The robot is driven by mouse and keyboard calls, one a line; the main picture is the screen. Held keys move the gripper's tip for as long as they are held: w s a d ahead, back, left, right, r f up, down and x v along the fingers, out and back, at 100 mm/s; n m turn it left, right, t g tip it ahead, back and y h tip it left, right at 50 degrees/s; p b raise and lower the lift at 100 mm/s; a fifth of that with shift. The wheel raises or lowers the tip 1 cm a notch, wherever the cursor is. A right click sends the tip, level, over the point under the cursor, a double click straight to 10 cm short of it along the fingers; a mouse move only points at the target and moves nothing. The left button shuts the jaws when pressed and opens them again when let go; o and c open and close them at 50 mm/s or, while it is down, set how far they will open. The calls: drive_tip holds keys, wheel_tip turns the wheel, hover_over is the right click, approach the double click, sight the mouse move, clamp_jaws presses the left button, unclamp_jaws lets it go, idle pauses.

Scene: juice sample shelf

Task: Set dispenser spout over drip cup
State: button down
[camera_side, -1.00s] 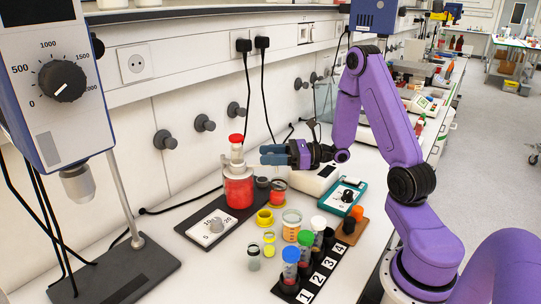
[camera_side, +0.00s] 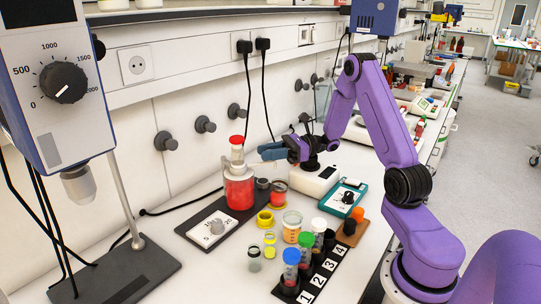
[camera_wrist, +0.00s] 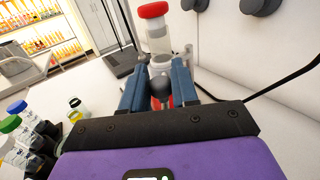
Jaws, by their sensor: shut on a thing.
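The dispenser is a bottle of red liquid (camera_side: 238,190) with a clear neck and a red cap (camera_side: 237,140). Its clear top and red cap (camera_wrist: 152,12) also show in the wrist view. My gripper (camera_side: 272,151) is just right of the neck, with its blue fingers pointing at it. In the wrist view the fingers (camera_wrist: 160,90) are shut on a dark rounded part in front of the neck, which looks like the spout (camera_wrist: 161,88). A small yellow cup (camera_side: 265,218), perhaps the drip cup, stands on the bench in front of the bottle.
A dark plate with a white dial panel (camera_side: 213,227) lies by the bottle. A red beaker (camera_side: 279,191) is close on its right. Capped tubes stand in a numbered rack (camera_side: 318,270) in front. The wall (camera_side: 190,165) is close behind.

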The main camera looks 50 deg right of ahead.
drive_tip(key=shift+w+d+n+g+y, duration=0.3)
drive_tip(key=shift+w+n+g+y, duration=0.2)
drive_tip(key=shift+w+n+g, duration=0.85)
drive_tip(key=shift+w+d+n+g+y, duration=0.35)
drive_tip(key=shift+n+g, duration=0.55)
drive_tip(key=shift+g, duration=1.1)
drive_tip(key=shift+w+d+n+g+y, duration=0.2)
drive_tip(key=shift+w+n+g+y, duration=0.45)
drive_tip(key=shift+w+n+g, duration=0.7)
drive_tip(key=shift+s+g, duration=0.35)
drive_tip(key=shift+g, duration=0.15)
drive_tip(key=c, duration=1)
unclamp_jaws()
drive_tip(key=shift+d, duration=0.1)
drive_tip(key=shift+d+r, duration=0.45)
drive_tip(key=shift+r, duration=0.75)
drive_tip(key=shift+d+r, duration=0.5)
drive_tip(key=shift+r, duration=0.65)
drive_tip(key=shift+d+r, duration=0.45)
drive_tip(key=shift+r, duration=0.75)
